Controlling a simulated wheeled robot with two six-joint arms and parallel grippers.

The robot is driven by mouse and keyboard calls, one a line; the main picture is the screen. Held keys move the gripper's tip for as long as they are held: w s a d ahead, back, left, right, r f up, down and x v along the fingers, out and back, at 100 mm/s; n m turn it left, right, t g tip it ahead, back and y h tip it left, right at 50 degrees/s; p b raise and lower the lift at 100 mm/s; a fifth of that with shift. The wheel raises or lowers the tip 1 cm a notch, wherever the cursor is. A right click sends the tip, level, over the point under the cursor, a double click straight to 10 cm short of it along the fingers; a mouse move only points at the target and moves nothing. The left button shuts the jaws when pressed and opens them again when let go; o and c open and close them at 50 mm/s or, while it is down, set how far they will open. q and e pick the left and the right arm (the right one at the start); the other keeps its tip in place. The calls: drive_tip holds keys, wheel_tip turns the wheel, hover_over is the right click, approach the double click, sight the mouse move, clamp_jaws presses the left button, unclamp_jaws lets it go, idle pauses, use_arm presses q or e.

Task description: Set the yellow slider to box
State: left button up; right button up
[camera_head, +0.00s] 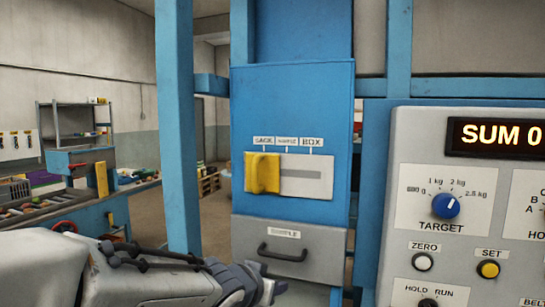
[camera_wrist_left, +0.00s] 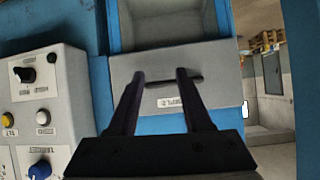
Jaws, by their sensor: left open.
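The yellow slider (camera_head: 262,173) is a chunky knob on a white plate with a grey slot (camera_head: 303,174), on a blue panel. It sits at the left end of the slot, under the SACK label (camera_head: 264,141). A middle label is too small to read surely, and the BOX label (camera_head: 311,142) is at the right. My left gripper (camera_head: 274,286) is below the slider, in front of the grey drawer's lower part. In the left wrist view its two dark fingers (camera_wrist_left: 160,76) are apart with nothing between them. The slider does not show there.
The grey drawer (camera_head: 320,245) with a dark handle (camera_head: 282,252) is under the slider panel. A grey control panel (camera_head: 400,180) with knobs, buttons and a SUM 0 display (camera_head: 497,138) stands at the right. A blue post (camera_head: 176,120) rises to the left of the slider.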

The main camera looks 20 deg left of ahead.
use_arm(q)
drive_tip(key=w+a+r+t+p, duration=0.3)
drive_tip(key=a+r, duration=0.4)
drive_tip(key=r, duration=0.6)
drive_tip(key=t+h+p, duration=0.1)
drive_tip(key=t+h, duration=0.2)
approach(253, 173)
drive_tip(key=shift+m, duration=0.5)
drive_tip(key=p+x, duration=0.2)
drive_tip(key=x, duration=0.8)
drive_tip(key=shift+w+d, duration=0.1)
drive_tip(key=shift+w, duration=0.25)
use_arm(e)
wheel_tip(253, 173, up, 8)
drive_tip(key=shift+f, duration=0.2)
use_arm(q)
clamp_jaws()
